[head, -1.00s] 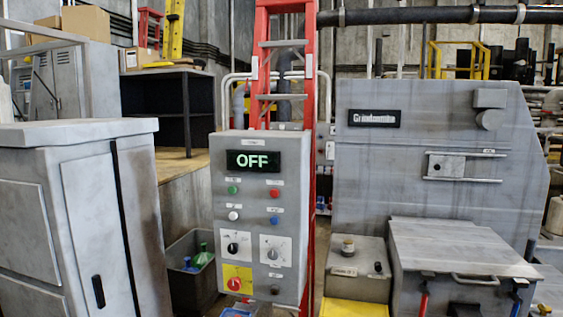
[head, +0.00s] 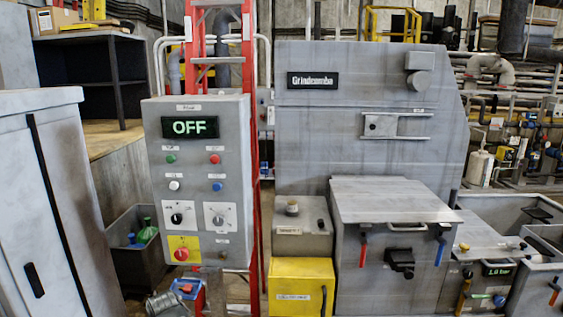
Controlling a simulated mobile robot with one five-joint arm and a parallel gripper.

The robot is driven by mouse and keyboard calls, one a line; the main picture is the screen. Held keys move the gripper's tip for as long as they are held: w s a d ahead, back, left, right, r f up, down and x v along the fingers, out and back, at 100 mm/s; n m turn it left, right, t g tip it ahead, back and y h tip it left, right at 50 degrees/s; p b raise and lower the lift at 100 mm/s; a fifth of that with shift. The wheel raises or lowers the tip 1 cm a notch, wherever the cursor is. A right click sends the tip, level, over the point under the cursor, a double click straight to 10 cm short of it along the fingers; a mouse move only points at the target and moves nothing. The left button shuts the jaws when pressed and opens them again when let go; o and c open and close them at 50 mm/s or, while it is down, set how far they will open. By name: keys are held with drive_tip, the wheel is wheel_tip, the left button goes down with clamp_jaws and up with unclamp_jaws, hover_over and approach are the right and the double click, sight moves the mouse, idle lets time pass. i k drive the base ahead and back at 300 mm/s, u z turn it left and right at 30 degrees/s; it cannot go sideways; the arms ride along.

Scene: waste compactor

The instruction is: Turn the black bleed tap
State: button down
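Several black fittings show, and no readable label tells which is the bleed tap. A larger black fitting (head: 400,262) is on the chest's front, between a red-handled lever (head: 363,249) and a blue-handled lever (head: 440,250). My gripper is not in view.
The control panel (head: 200,246) reads OFF and stands before a red ladder (head: 250,150). A yellow box (head: 300,285) is under the grey box. A grey cabinet (head: 60,180) and dark bin (head: 140,265) are at left. Grey open bins (head: 512,215) stand at right.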

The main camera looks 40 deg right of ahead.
sight(468, 273)
drive_tip(key=u, duration=0.4)
drive_tip(key=k, duration=1.55)
drive_tip(key=z, duration=1.9)
drive_tip(key=i, duration=0.5)
drive_tip(key=u, duration=0.05)
